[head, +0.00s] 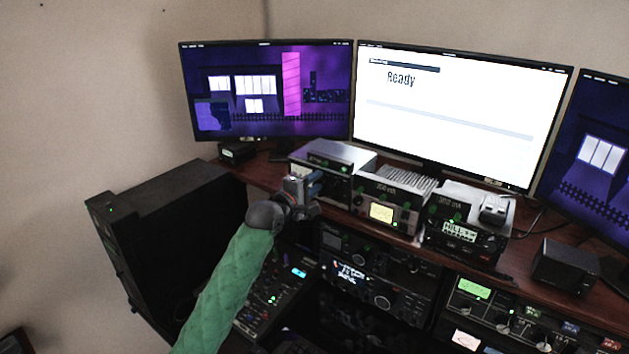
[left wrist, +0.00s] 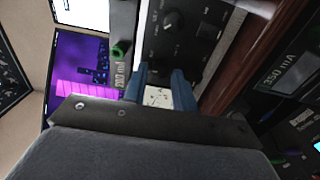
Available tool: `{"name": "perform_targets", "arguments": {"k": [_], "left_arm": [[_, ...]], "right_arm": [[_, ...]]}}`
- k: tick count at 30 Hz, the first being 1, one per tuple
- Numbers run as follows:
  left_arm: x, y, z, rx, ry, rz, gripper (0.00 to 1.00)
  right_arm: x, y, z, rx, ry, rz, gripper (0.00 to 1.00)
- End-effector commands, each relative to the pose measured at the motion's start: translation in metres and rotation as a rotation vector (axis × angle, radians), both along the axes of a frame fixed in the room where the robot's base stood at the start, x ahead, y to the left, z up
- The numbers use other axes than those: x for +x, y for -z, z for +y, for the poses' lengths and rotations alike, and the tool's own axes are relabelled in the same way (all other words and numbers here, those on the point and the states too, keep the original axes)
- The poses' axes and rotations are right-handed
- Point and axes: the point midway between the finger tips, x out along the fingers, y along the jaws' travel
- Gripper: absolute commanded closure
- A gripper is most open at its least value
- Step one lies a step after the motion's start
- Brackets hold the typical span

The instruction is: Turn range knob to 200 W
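My left gripper (head: 312,186) reaches in from the left to the dark front of a silver-topped tuner box (head: 335,156) on the desk. In the left wrist view its two blue fingers (left wrist: 160,92) are apart, with a pale meter face (left wrist: 158,97) showing between them. A black panel (left wrist: 190,38) beyond the fingertips carries dark round knobs, one of them a knob (left wrist: 171,20) near the top. I cannot read which knob is the range knob or where it points. The gripper hides part of the box front in the head view. My right gripper is not in view.
A middle box with a lit meter (head: 381,212) and a right box (head: 461,230) stand beside it. Monitors (head: 268,92) rise behind. Radio gear (head: 365,275) sits below the desk edge. A black computer case (head: 165,225) stands at left.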

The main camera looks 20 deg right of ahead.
Motion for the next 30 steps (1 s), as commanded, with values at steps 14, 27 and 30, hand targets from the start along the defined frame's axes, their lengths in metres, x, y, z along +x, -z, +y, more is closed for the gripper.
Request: {"name": "perform_targets", "arguments": {"k": [14, 27, 30], "left_arm": [[0.0012, 0.0006, -0.0015, 0.000, 0.000, 0.000, 1.00], [0.0012, 0.0019, -0.0014, 0.054, 0.000, -0.067, 1.00], [0.0013, 0.0021, -0.0015, 0.094, 0.000, -0.117, 1.00]], "right_arm": [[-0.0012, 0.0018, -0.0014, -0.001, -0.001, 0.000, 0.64], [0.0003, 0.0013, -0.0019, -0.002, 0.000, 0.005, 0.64], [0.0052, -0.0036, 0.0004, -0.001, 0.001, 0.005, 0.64]]}}
